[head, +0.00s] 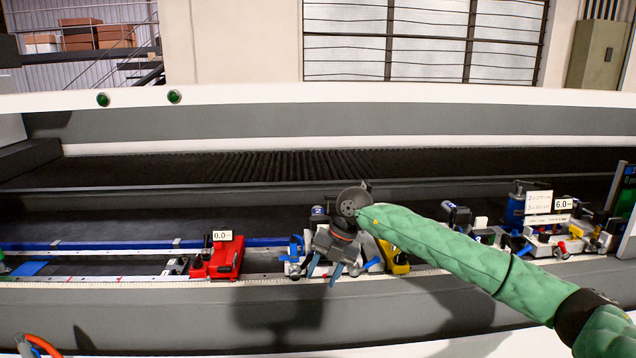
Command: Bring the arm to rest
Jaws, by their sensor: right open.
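My right arm, in a green sleeve, comes in from the lower right of the head view. Its gripper (324,270) points down at the front edge of the machine bed, with its two fingers apart and nothing seen between them. It is in front of a white and blue clamp unit (294,262), partly hiding it. I cannot tell whether they touch. A yellow block (398,262) is just right of the gripper, partly behind the arm. My left gripper is not in view.
A red stop block (222,260) with a "0.0" label sits on the rail, left of the gripper. A blue bar (120,245) runs along the bed. More clamps and a "6.0" label (563,203) stand at right. A red-orange hose (42,345) shows at lower left.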

